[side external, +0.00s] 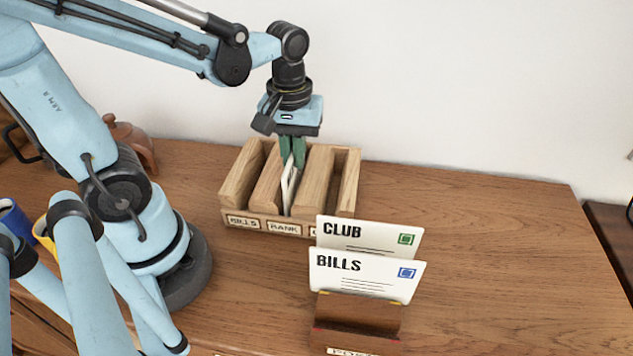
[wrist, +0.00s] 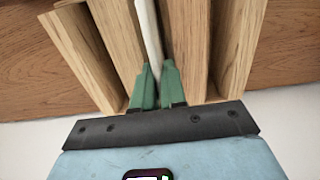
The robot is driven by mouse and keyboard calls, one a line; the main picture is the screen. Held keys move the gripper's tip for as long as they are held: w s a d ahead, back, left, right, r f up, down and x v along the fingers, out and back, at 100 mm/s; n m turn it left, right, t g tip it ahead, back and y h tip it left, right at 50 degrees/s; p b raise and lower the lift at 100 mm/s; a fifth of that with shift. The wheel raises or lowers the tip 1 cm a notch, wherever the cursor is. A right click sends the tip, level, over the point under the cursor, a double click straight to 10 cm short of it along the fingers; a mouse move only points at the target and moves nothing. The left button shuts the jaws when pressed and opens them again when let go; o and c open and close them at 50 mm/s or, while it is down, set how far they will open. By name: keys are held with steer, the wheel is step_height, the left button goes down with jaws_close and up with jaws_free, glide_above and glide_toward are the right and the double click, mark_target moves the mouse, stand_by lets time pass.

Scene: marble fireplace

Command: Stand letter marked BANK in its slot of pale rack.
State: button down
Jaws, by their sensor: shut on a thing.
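The pale rack (side external: 262,222) stands on the wooden top near the wall, with slot labels reading BILLS and BANK and a third partly hidden label. My gripper (side external: 292,158) is above the rack, pointing down, its green fingers shut on a white letter (side external: 289,188). The letter is seen nearly edge-on, standing in the middle slot behind the BANK label, a little tilted. Its marking is hidden. In the wrist view, the green fingertips (wrist: 155,82) pinch the letter (wrist: 149,35) between two wooden dividers of the rack (wrist: 190,40). I cannot tell whether its lower edge touches the slot floor.
A dark brown holder (side external: 357,312) at the front holds letters marked CLUB (side external: 368,237) and BILLS (side external: 366,275). A brown teapot (side external: 130,140) and blue and yellow mugs (side external: 14,222) are at the left. The wooden top is clear at the right.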

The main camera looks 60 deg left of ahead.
steer(key=c, duration=1.1)
jaws_free()
steer(key=shift+r, duration=4.55)
steer(key=shift+w+d+f+m+t, duration=0.1)
steer(key=shift+f+m+t, duration=0.3)
steer(key=shift+m, duration=0.2)
steer(key=f+m+t, duration=0.1)
steer(key=m+t, duration=0.1)
steer(key=w+d+f+m+t, duration=0.1)
steer(key=m+t, duration=0.1)
steer(key=m, duration=0.1)
steer(key=w+f+m+t, duration=0.1)
steer(key=m+t, duration=0.1)
steer(key=shift+d+f+m, duration=0.1)
steer(key=shift+d+m, duration=0.05)
steer(key=shift+m, duration=0.25)
